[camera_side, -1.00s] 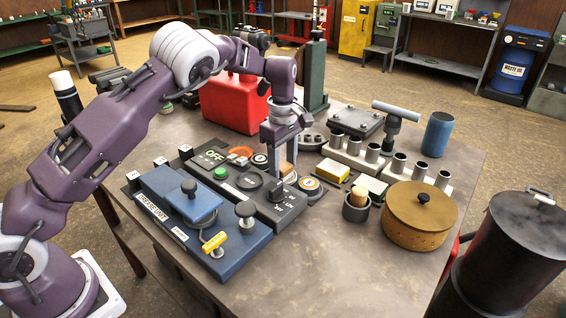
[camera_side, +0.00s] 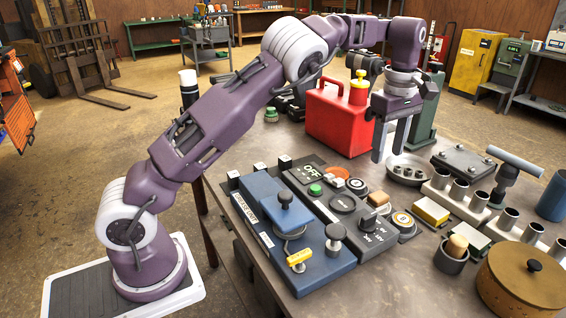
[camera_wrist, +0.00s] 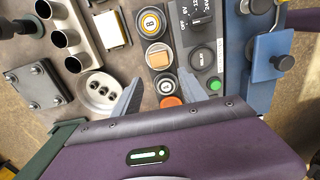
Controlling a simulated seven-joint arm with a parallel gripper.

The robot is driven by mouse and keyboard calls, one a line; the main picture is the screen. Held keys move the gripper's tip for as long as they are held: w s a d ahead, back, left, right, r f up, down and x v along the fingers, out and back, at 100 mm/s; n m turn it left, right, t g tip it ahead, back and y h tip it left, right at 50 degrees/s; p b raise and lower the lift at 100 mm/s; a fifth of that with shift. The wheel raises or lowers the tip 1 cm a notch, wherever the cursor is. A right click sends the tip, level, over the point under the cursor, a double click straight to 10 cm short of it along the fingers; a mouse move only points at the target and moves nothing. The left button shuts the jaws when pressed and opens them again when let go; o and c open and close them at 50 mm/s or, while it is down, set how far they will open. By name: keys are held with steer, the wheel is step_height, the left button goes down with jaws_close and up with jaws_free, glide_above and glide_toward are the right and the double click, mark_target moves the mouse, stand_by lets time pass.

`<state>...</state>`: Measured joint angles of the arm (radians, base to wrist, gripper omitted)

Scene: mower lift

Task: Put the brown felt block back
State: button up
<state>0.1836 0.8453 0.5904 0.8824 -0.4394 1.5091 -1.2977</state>
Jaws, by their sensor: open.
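The brown felt block (camera_side: 378,198) stands upright in the row of round pucks beside the grey control panel. In the wrist view, the brown felt block (camera_wrist: 158,55) shows from above, with a pale round rim around it; how it is seated underneath is hidden. A puck marked 8 (camera_side: 402,219) is on one side of it and another numbered puck (camera_side: 357,185) on the other. My gripper (camera_side: 389,154) is open and empty, fingers pointing down, raised above the table and apart from the block. In the wrist view, my gripper (camera_wrist: 158,88) has its fingers spread, with the block beyond the tips.
The grey control panel (camera_side: 338,205) and blue fixture (camera_side: 280,225) stand left of the block. A red can (camera_side: 338,122) stands behind.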

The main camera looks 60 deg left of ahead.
steer(key=s+r+m+t+h, duration=0.1)
steer(key=s+r+m, duration=0.3)
steer(key=s+r, duration=0.3)
steer(key=s+r+m+t+h, duration=0.1)
steer(key=s+r+m+t, duration=0.15)
steer(key=s+r, duration=0.55)
steer(key=s+d+f+m+t+y, duration=0.1)
steer(key=s+f+m, duration=0.3)
steer(key=s, duration=0.7)
steer(key=s+f+m+t+y, duration=0.1)
steer(key=s+f+m, duration=0.4)
steer(key=s, duration=0.6)
steer(key=shift+d+m, duration=0.4)
steer(key=shift+m, duration=0.75)
steer(key=shift+f, duration=0.1)
